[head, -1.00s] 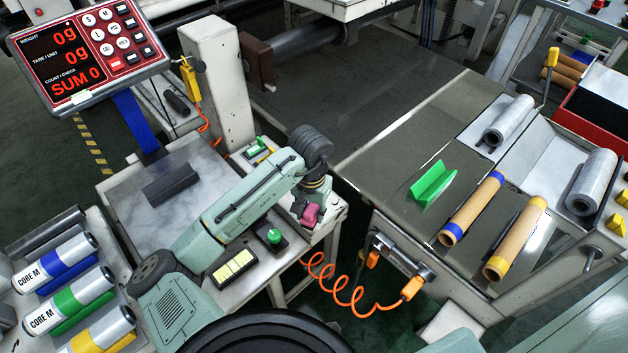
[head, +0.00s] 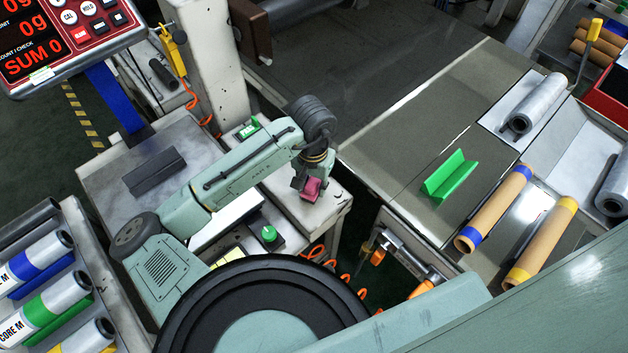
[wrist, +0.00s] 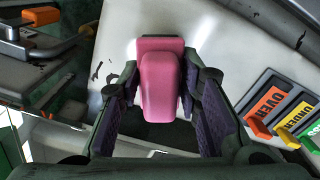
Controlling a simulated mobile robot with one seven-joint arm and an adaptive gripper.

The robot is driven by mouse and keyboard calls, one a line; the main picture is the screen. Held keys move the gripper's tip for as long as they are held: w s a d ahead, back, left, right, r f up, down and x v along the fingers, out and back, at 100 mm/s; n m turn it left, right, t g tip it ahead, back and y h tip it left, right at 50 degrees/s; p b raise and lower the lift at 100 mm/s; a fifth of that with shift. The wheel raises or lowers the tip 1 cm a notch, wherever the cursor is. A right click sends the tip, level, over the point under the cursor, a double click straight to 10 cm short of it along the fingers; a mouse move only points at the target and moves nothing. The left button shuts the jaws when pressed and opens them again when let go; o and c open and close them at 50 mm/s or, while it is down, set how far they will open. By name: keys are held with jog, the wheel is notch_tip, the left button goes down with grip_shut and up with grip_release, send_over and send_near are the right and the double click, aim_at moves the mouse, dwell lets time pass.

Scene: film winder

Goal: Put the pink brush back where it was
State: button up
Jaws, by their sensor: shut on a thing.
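The pink brush (wrist: 160,85) is between the two purple-padded fingers of my gripper (wrist: 160,125) in the wrist view. My gripper is shut on it. In the head view the pink brush (head: 311,190) shows below my gripper (head: 308,182), over the right end of the white worktop (head: 322,212). I cannot tell whether the brush touches the worktop or hangs just above it. The brush's underside is hidden.
Orange, yellow and green tabs marked OVER and UNDER (wrist: 268,105) stand right of my gripper. A green knob (head: 268,234) is on the same worktop. A green V-shaped holder (head: 450,176) and cardboard cores (head: 495,208) lie on the bench to the right.

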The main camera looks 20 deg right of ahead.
jog(key=shift+f, duration=0.65)
jog(key=shift+r, duration=0.1)
jog(key=o, duration=1.1)
